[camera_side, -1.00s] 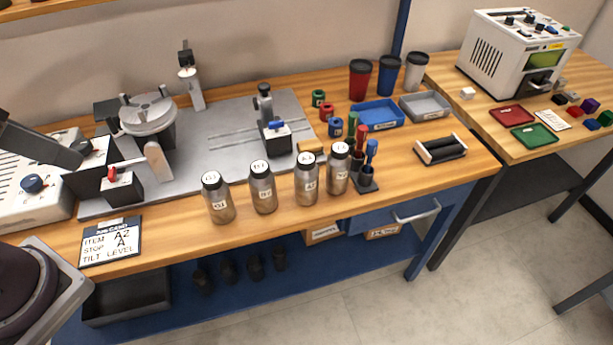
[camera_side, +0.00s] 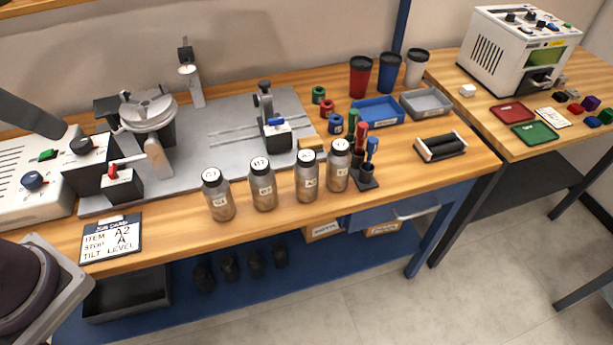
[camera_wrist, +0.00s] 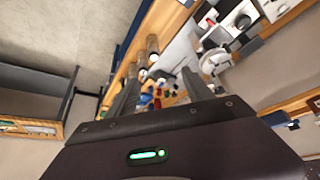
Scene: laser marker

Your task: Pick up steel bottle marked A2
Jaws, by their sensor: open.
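Several steel bottles with white lids and small labels stand upright in a row along the bench front. The third from the left (camera_side: 307,183) seems to be labelled A2, but the print is blurred. Its neighbours are the first (camera_side: 219,200), the second (camera_side: 263,190) and the fourth (camera_side: 338,172). A card (camera_side: 111,238) at the front left reads item A2, stop A, tilt level. My gripper (camera_wrist: 160,78) is open and empty in the wrist view, with bottles (camera_wrist: 152,43) beyond its fingers. Its fingertips are not clearly seen in the side view.
A holder with red and blue-handled tools (camera_side: 368,180) stands close right of the fourth bottle. Behind the row lies a grey plate (camera_side: 215,150) with a rotary fixture (camera_side: 148,112). A blue tray (camera_side: 377,112) and dark-lidded cups (camera_side: 390,73) stand farther back.

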